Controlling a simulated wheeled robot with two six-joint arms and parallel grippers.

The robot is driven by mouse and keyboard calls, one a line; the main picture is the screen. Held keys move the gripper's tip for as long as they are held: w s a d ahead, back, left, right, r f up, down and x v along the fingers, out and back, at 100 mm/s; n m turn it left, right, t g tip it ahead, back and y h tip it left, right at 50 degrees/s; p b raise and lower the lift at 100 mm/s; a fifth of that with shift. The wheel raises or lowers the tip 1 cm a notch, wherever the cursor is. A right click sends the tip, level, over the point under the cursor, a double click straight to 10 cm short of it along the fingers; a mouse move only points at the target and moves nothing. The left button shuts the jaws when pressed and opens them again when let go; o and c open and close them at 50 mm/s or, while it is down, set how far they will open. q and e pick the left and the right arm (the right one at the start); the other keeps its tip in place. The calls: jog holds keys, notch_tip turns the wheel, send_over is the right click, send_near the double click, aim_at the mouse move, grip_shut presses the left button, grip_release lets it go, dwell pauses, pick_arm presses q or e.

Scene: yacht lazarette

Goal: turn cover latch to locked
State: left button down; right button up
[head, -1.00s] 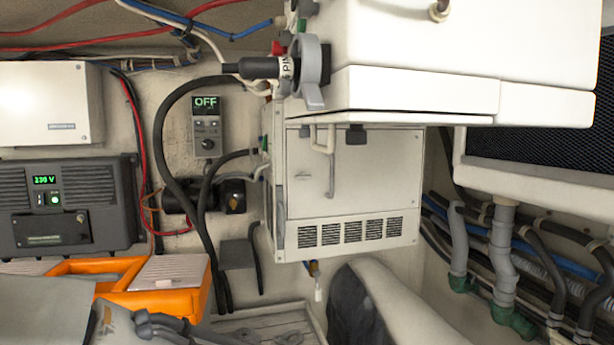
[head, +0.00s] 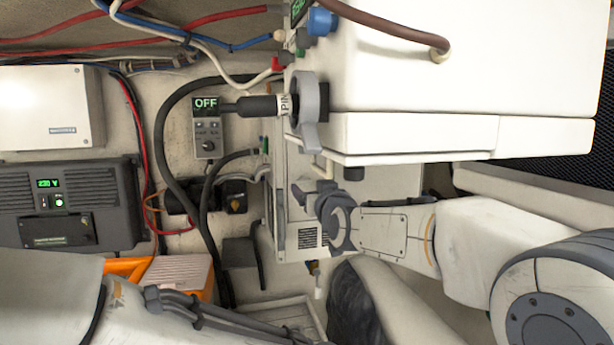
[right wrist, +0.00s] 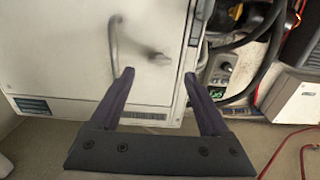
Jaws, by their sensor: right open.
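The white lower box (head: 375,180) is mostly hidden in the head view by my right arm and the upper unit. In the right wrist view its pale front panel (right wrist: 70,60) carries a curved bar handle (right wrist: 116,45) and a small blurred knob-like part (right wrist: 158,58), probably the cover latch. My right gripper (head: 300,207) is in front of this box. In the right wrist view the open, empty right gripper (right wrist: 158,75) has its fingertips either side of and just below the small part. I cannot tell contact or the latch's setting. My left gripper is out of view.
A large white unit (head: 420,135) with a grey lever (head: 308,110) overhangs the box. A black hose (head: 165,140) and a control panel showing OFF (head: 206,125) are left of it. An orange toolbox (head: 125,267) stands lower left. Pipes lie to the right, behind my arm.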

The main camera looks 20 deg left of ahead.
aim_at(304, 182)
jog(key=p+x, duration=0.2)
jog(key=x, duration=0.2)
jog(key=shift+w+a+r, duration=0.1)
jog(key=shift+r, duration=0.05)
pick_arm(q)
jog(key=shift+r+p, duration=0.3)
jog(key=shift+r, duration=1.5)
pick_arm(e)
jog(key=shift+w+a, duration=0.4)
jog(key=shift+w, duration=0.15)
